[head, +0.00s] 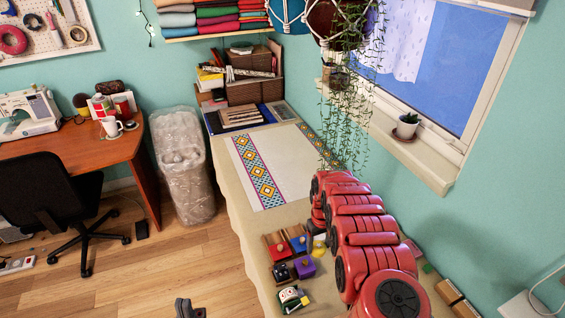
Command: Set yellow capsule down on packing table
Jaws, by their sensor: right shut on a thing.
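The packing table (248,222) is a long table with a beige cover along the right wall. My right arm reaches over its near part. My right gripper (316,240) is low over the table, mostly hidden by the arm, and shut on the yellow capsule. A small yellow patch of the capsule (319,248) shows beside the fingers. I cannot tell whether it touches the table. Only the tip of my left gripper (187,308) shows at the bottom edge, over the floor and away from the table; its opening is unclear.
Small coloured blocks, red (276,246), blue (298,244) and purple (305,267), sit just left of my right gripper. A green-and-white figure (290,296) is nearer. A patterned cloth (283,165) covers the middle, otherwise clear. Hanging plants (345,110) trail above the far right.

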